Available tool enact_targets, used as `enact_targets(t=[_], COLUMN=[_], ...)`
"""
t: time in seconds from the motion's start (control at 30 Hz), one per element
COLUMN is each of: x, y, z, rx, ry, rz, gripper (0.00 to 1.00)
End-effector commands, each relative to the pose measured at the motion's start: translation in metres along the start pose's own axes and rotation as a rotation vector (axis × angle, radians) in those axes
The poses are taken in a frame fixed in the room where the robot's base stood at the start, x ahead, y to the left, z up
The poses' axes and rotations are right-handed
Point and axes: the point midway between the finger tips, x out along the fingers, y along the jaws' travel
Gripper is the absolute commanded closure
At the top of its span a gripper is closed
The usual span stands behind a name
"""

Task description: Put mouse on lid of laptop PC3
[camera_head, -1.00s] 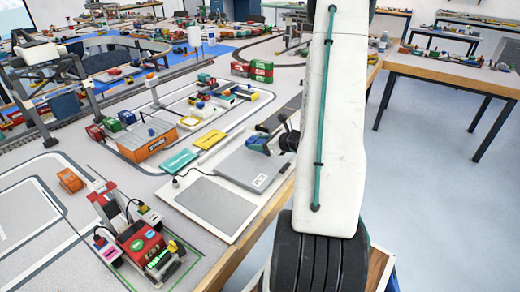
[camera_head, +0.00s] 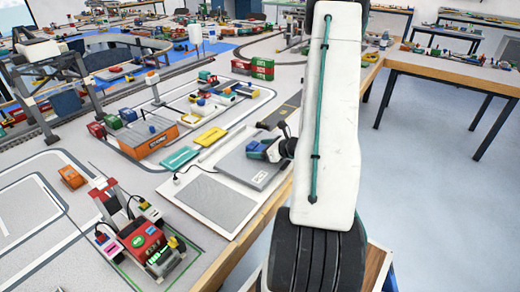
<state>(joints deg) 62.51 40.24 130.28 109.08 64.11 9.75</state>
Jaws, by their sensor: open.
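The laptop labelled PC3 (camera_head: 268,178) lies shut on a white board, its grey lid facing up. My gripper (camera_head: 255,149), with blue-tinted fingers, is over the far part of this lid. It is open; whether it touches the lid cannot be told. I cannot make out the mouse for certain. A small dark object on a black cable (camera_head: 177,180) lies at the left corner of the board, beside a grey flat panel (camera_head: 215,198). The area under my gripper is partly hidden.
Teal (camera_head: 181,157) and yellow (camera_head: 211,137) flat pieces lie left of the laptop. The wooden table edge (camera_head: 225,262) runs near the laptop. Red and green containers (camera_head: 262,68) stand behind.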

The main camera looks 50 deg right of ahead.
Motion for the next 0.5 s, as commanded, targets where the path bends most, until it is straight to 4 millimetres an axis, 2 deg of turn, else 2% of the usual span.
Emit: enact_targets(t=[0.07, 0.17, 0.5], x=[-0.002, -0.015, -0.086], y=[0.000, -0.001, -0.001], z=[0.003, 0.002, 0.002], rx=[-0.001, 0.000, 0.000], ry=[0.000, 0.000, -0.001], rz=[-0.001, -0.003, -0.005], gripper=[0.24, 0.24, 0.24])
